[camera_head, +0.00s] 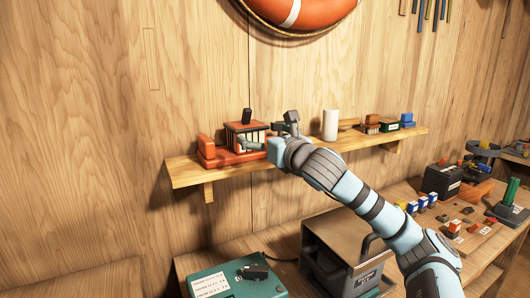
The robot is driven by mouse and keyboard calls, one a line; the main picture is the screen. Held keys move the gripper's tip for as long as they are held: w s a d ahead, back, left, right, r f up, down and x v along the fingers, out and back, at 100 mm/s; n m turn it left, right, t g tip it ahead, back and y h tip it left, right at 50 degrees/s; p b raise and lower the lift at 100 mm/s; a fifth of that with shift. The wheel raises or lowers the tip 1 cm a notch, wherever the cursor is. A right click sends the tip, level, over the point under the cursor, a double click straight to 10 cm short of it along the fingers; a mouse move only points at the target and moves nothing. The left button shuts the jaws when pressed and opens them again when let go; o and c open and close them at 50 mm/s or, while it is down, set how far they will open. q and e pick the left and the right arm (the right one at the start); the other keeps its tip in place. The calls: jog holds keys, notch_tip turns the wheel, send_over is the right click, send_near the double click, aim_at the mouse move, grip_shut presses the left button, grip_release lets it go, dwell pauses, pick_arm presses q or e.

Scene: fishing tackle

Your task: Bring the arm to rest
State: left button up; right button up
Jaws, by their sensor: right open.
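My right arm reaches in from the lower right, and my right gripper (268,131) is at the wall shelf (360,141). Its fingers are spread apart and I see nothing held between them. It is in front of the right part of an orange-red stand (219,157) with a small slatted box (243,129) on it. A small black piece (247,115) shows at the top of the box. The gripper hides part of the stand, and I cannot tell whether they touch. My left gripper is not in view.
A white cylinder (330,125) and several small boxes (389,125) stand farther right on the shelf. Below are a metal-sided case (341,239), a green box (232,284) and a bench crowded with small parts. An orange life ring (305,12) hangs above. The left wall is clear.

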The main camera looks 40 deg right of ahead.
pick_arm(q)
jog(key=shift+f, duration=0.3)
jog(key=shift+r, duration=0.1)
